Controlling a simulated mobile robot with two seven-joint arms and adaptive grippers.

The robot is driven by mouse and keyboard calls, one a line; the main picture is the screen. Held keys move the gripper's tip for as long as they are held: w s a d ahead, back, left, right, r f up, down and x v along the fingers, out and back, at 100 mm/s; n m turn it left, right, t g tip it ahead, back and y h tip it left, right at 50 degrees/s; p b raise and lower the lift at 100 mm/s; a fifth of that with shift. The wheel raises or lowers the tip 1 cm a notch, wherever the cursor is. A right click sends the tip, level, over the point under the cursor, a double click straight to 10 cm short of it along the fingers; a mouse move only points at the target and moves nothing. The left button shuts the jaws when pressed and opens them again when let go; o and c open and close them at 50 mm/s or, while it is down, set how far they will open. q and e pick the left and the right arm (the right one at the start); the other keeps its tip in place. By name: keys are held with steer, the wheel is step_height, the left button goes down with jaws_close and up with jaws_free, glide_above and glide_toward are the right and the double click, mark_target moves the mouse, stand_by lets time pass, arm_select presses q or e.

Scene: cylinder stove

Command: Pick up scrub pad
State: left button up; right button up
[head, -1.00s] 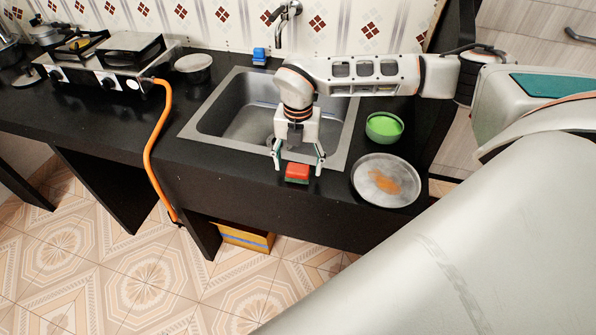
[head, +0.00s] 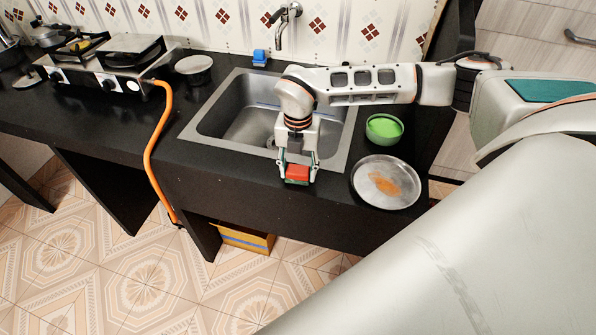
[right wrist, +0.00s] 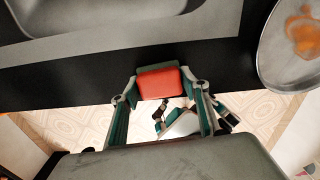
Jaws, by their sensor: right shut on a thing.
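The scrub pad (head: 297,173) is a small red block with a darker green underside, at the front edge of the black counter, just in front of the sink. My right gripper (head: 297,179) comes down over it from the sink side and is shut on it, one finger at each side. In the right wrist view the pad (right wrist: 158,83) sits between the fingertips of the gripper (right wrist: 164,88). I cannot tell whether the pad touches the counter.
The metal sink (head: 205,125) lies behind the pad. A metal plate (head: 400,200) with an orange stain and a green bowl (head: 384,128) stand to the right. A blue item (head: 259,57) is behind the sink. A stove (head: 125,80) with an orange hose (head: 152,150) is at the left.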

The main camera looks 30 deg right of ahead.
mark_target(298, 169)
step_height(298, 169, up, 20)
stand_by(0.4)
steer(key=shift+f, duration=0.1)
stand_by(0.3)
